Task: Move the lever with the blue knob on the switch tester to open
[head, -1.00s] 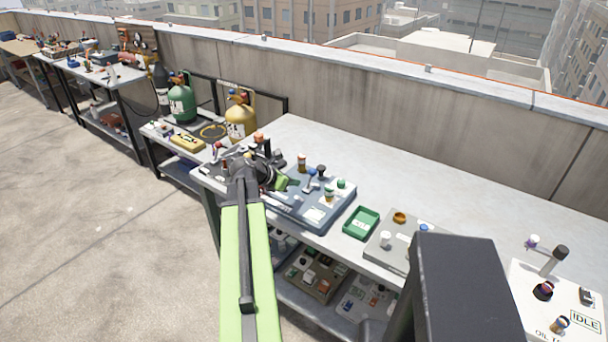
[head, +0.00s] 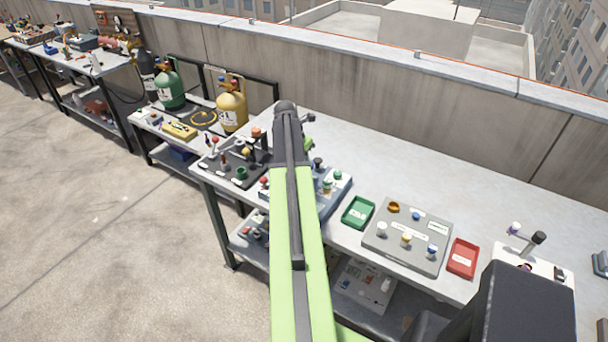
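A blue-grey panel (head: 325,205), which looks like the switch tester, lies on the workbench, mostly hidden behind my arm. A dark knob (head: 317,162) and a green knob (head: 337,175) show at its right side. The lever with the blue knob, seen on this panel earlier, cannot be made out now; my arm covers that area. My gripper (head: 308,143) is largely hidden behind my raised arm, with only a green part showing above the panel's far side. Its fingers are not clear, so open or shut cannot be told.
A dark panel with several levers (head: 235,165) sits to the left. To the right are a green tray (head: 358,212), a grey panel with several knobs (head: 385,240), a red tray (head: 463,258) and a white panel (head: 500,252). The bench behind is clear, up to the concrete wall.

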